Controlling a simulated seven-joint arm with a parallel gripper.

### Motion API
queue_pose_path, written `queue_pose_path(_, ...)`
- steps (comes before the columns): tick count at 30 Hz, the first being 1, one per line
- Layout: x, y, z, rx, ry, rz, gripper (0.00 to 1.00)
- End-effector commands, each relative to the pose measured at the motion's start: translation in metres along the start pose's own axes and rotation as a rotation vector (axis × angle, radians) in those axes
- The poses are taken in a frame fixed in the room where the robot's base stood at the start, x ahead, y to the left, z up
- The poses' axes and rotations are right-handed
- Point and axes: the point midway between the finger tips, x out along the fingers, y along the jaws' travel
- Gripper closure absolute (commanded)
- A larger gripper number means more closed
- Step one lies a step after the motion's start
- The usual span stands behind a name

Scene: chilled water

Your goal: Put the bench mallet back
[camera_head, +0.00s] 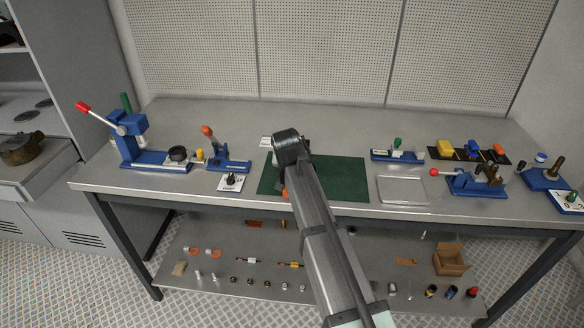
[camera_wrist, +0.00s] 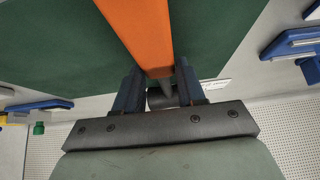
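The bench mallet shows in the wrist view as a long orange bar (camera_wrist: 145,35) with a dark round part (camera_wrist: 162,97) at its near end. My gripper (camera_wrist: 160,70) has its two dark fingers close on either side of that end, with no clear gap, and looks shut on it. In the head view my arm hides most of the gripper; only a small orange patch (camera_head: 285,192) shows beside the arm, over the green mat (camera_head: 345,180). Whether the mallet touches the mat cannot be told.
A blue lever press (camera_head: 135,140) and small blue fixtures stand left of the mat. Right of it are a silver tray (camera_head: 402,190), a blue toggle clamp (camera_head: 475,182) and a black strip with coloured blocks (camera_head: 470,152). The lower shelf (camera_head: 220,265) holds small parts.

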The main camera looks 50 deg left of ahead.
Motion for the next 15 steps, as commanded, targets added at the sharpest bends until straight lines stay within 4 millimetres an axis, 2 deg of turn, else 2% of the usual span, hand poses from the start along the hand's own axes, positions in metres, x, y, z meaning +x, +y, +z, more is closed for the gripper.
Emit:
queue_pose_path(1,-0.0002,0.0000,-0.0001,0.000,0.000,0.000,0.56)
queue_pose_path(6,-0.0002,0.0000,-0.0002,0.000,0.000,0.000,0.39)
queue_pose_path(15,-0.0018,0.0000,-0.0013,0.000,0.000,0.000,0.39)
